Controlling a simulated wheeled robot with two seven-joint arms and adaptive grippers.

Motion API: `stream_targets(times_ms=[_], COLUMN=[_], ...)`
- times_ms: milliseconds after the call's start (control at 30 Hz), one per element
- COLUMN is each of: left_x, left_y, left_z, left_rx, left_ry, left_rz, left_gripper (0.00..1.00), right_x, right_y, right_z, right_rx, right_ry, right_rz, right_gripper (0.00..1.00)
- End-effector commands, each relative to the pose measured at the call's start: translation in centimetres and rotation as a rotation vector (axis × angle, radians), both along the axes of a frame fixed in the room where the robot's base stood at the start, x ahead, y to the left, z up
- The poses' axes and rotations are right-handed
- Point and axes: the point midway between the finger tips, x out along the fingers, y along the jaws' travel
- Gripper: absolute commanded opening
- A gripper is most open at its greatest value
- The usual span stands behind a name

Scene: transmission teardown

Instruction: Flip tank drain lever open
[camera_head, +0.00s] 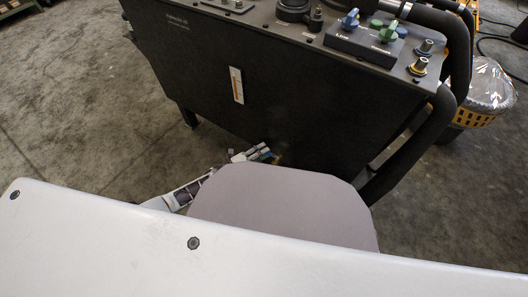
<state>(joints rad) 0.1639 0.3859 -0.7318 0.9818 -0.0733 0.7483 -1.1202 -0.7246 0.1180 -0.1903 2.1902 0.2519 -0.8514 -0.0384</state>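The black tank (205,85) stands ahead, with a narrow level gauge (237,85) on its front face. My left gripper (265,153) is low at the tank's lower front edge, its arm coming in from the left. The fingers are small and partly hidden behind a grey rounded part of my own body. Whether they are open or shut does not show. A small yellowish bit shows beside the fingertips, but I cannot make out the drain lever or whether the fingers touch it. My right gripper is not in view.
The tank's top carries a control box (367,45) with blue and green knobs and fittings. Thick black hoses (410,145) run down its right side. A yellow basket with clear wrapping (483,90) stands at the right. Concrete floor (80,110) is clear on the left.

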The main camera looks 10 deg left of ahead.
Motion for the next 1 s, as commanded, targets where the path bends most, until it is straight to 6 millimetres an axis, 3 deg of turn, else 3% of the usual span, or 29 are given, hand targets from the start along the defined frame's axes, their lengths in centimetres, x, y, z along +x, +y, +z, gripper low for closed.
stream_targets(times_ms=[500, 733, 1000], left_x=[0.82, 0.82, 0.81], left_y=[-0.86, -0.84, -0.82], left_z=[0.05, 0.04, 0.02], left_rx=[0.0, 0.0, 0.0], left_ry=[0.0, 0.0, 0.0], left_rz=[-0.001, -0.001, -0.001], left_gripper=[0.3, 0.01, 0.0], right_x=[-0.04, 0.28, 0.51], right_y=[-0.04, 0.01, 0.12], right_z=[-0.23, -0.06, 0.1], right_rx=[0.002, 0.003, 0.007], right_ry=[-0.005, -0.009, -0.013], right_rz=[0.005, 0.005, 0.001], right_gripper=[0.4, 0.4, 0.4])
